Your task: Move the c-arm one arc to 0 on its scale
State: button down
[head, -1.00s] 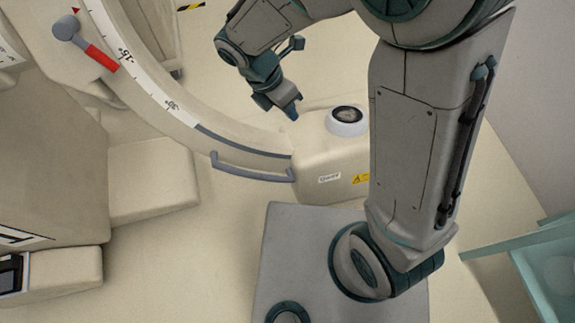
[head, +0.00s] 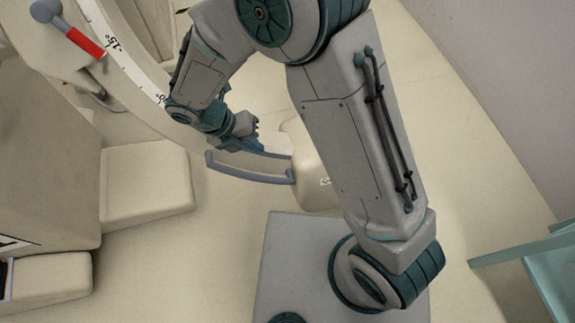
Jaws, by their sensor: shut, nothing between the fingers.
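The c-arm arc (head: 128,92) curves from the upper left down to the cream housing (head: 312,178) at its lower end. It carries a white scale (head: 113,42) with a -15° mark, and a further mark partly hidden by my wrist. A grey-blue handle bar (head: 245,175) is fixed at the arc's lower end. A red-sleeved lever (head: 68,30) with a grey knob is at the upper left beside the scale. My gripper (head: 245,146) is shut and empty, just above the handle bar in the picture; I cannot tell whether it touches it. The scale's pointer is not in view.
Cream cabinet blocks (head: 150,185) stand at the left. A teal glass-like cart (head: 535,265) is at the lower right, and a grey wall (head: 500,80) is at the right. Open floor (head: 475,200) lies between my arm and the wall.

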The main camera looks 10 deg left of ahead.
jog(key=f, duration=0.1)
jog(key=b, duration=0.4)
send_near(295, 169)
jog(key=shift+f, duration=1.7)
jog(key=shift+w+d+f+n+b, duration=0.1)
jog(key=shift+d+f+b, duration=0.2)
jog(key=shift+d, duration=0.2)
jog(key=shift+d+f+n+b, duration=0.1)
jog(key=shift+d+f+b, duration=0.2)
jog(key=shift+d, duration=0.25)
jog(key=shift+d+f+n+b, duration=0.1)
jog(key=shift+d+f+b, duration=0.2)
jog(key=shift+d, duration=0.2)
jog(key=shift+d, duration=0.15)
